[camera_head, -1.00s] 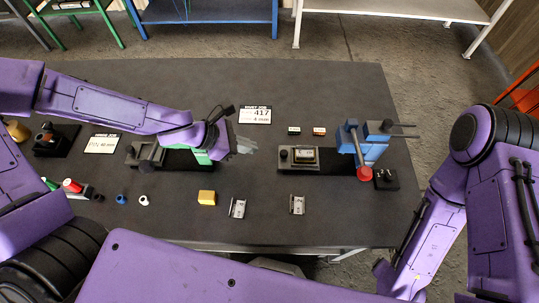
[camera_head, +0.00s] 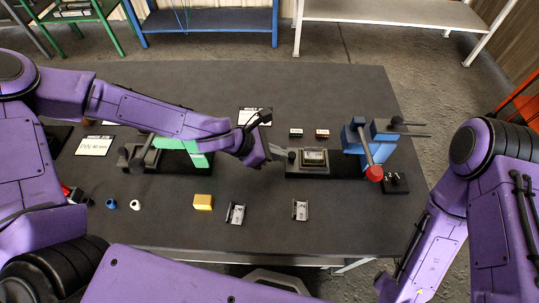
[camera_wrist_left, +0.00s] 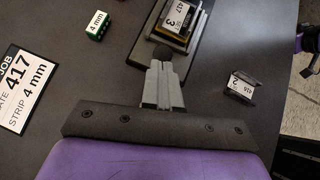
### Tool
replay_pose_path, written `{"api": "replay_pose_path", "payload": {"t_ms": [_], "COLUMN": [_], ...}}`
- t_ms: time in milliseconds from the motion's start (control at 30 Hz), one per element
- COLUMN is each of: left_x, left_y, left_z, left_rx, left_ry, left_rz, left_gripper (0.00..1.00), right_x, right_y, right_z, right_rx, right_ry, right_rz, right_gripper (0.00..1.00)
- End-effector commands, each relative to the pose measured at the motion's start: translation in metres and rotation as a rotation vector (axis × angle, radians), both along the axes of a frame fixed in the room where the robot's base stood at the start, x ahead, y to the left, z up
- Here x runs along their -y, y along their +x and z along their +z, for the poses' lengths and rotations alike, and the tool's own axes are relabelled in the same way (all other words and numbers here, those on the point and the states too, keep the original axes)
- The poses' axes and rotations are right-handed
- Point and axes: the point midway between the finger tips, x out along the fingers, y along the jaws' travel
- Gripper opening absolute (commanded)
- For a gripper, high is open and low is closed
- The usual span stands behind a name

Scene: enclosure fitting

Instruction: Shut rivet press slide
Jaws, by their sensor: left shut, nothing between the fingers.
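The rivet press (camera_head: 368,150) is blue with a red-tipped lever and stands at the right of the table. Its slide (camera_head: 294,174) is a grey plate carrying an enclosure (camera_head: 315,157), on a dark track left of the blue press body. The slide's black knob (camera_wrist_left: 163,53) is at its left end. My left gripper (camera_head: 281,155) is shut and empty. In the left wrist view its fingertips (camera_wrist_left: 162,68) are right at the knob; I cannot tell whether they touch.
A green press (camera_head: 190,146) stands under my left forearm. Green-marked (camera_head: 296,132) and red-marked (camera_head: 322,133) blocks lie behind the slide. A yellow block (camera_head: 203,202) and two small metal brackets (camera_head: 236,213) (camera_head: 300,210) lie in front. A job card (camera_head: 254,115) lies behind.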

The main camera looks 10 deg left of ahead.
Motion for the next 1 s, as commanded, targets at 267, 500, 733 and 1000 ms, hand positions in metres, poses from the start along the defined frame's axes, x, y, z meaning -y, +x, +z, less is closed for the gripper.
{"api": "replay_pose_path", "payload": {"t_ms": [267, 500, 733, 1000], "left_x": [0.071, 0.091, 0.091, 0.077], "left_y": [0.013, 0.017, 0.017, 0.011], "left_z": [-0.005, -0.001, -0.001, 0.027], "left_rx": [0.0, -0.001, -0.001, 0.0], "left_ry": [0.001, -0.003, -0.003, -0.005], "left_rz": [-0.005, -0.004, -0.004, -0.007], "left_gripper": [0.0, 0.0, 0.0, 0.0], "right_x": [0.0, 0.0, 0.0, 0.0], "right_y": [0.0, 0.0, 0.0, 0.0], "right_z": [-0.035, -0.037, -0.036, -0.003], "right_rx": [0.0, -0.001, 0.0, 0.0], "right_ry": [0.0, 0.001, 0.0, 0.0], "right_rz": [0.0, 0.0, 0.0, 0.0], "right_gripper": [0.72, 0.72, 0.72, 0.72]}}
